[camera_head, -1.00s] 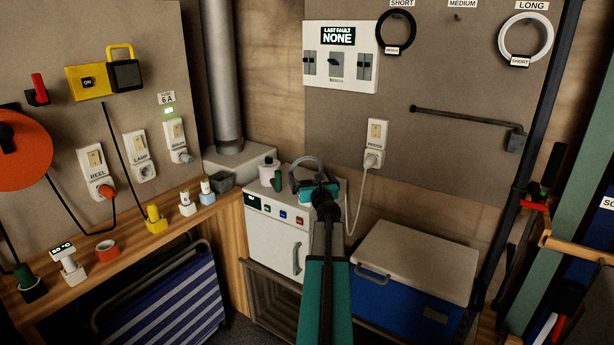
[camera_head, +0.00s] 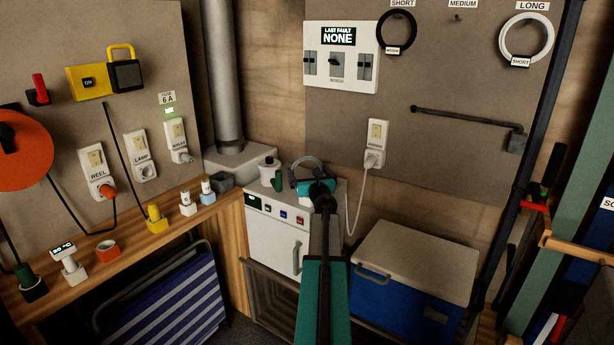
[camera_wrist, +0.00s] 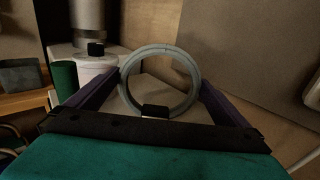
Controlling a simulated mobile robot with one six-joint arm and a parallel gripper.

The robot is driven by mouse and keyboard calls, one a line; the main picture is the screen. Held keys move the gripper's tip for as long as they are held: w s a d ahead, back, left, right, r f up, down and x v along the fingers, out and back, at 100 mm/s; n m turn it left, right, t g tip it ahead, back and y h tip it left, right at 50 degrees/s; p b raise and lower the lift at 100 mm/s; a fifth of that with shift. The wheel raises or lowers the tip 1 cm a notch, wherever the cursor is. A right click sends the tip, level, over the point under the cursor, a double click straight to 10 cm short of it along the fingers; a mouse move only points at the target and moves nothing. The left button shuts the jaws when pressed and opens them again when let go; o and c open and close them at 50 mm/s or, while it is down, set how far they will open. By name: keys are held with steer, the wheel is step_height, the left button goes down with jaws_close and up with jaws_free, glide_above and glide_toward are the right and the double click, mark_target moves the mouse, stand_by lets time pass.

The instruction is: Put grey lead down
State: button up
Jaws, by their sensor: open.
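The grey lead is a coiled ring with a dark tag. In the wrist view the grey lead (camera_wrist: 186,62) stands out between and just beyond the two purple fingers of my gripper (camera_wrist: 160,100), which are spread apart and open. In the head view the grey lead (camera_head: 312,161) shows as a small arc above my gripper (camera_head: 305,180), over the top of the white cabinet (camera_head: 275,240). My wrist hides its lower part there. I cannot tell whether the lead rests fully on the cabinet top.
A white pot (camera_head: 267,170) and a green item (camera_head: 278,178) stand just left of my gripper. A blue cooler (camera_head: 400,285) with a beige lid is at the right. A black lead (camera_head: 397,32) and a white lead (camera_head: 525,42) hang on the board.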

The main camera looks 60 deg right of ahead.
steer(key=shift+x, duration=0.9)
steer(key=c, duration=1)
steer(key=shift+c, duration=0.2)
steer(key=shift+r, duration=0.2)
step_height(320, 180, up, 10)
steer(key=p, duration=0.4)
steer(key=shift+f, duration=0.15)
